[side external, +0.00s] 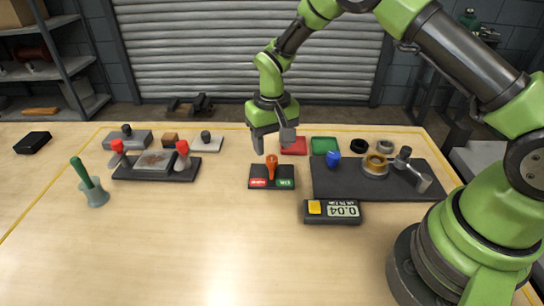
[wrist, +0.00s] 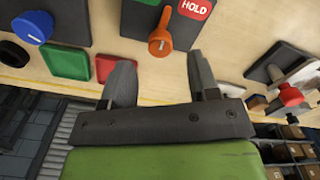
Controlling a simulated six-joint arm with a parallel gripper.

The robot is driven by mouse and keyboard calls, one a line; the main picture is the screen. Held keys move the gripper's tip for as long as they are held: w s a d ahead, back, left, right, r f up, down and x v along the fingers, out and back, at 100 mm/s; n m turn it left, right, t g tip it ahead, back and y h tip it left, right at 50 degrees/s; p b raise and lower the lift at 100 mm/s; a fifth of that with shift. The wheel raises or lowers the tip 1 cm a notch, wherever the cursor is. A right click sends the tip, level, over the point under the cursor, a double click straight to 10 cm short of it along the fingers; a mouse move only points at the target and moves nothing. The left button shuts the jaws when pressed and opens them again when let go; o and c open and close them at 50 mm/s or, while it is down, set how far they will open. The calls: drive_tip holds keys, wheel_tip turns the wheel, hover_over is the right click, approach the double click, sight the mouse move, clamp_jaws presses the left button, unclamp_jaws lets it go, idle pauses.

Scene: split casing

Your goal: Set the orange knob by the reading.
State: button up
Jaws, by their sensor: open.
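The orange knob (side external: 271,163) stands on a small dark box (side external: 272,187) with a red label at left and a green label at right. In the wrist view the knob (wrist: 161,38) shows beyond my fingertips and the red label reads HOLD (wrist: 195,8). A meter (side external: 332,213) with a yellow button lies in front to the right; its display (side external: 343,210) looks like 0.04, though the small digits are hard to read. My gripper (side external: 272,142) is open and empty, fingers down, just above and behind the knob; it shows in the wrist view (wrist: 159,60).
A dark mat (side external: 345,190) at right holds a blue knob, a brass ring and a handled part. Red (side external: 294,146) and green (side external: 324,145) trays sit behind. A red-handled clamp fixture (side external: 153,175) and a green-handled tool (side external: 90,184) stand at left. The front table is clear.

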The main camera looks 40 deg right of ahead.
sight(272, 158)
drive_tip(key=shift+f, duration=2.25)
drive_tip(key=c, duration=0.9)
drive_tip(key=n, duration=0.4)
drive_tip(key=shift+n, duration=2.4)
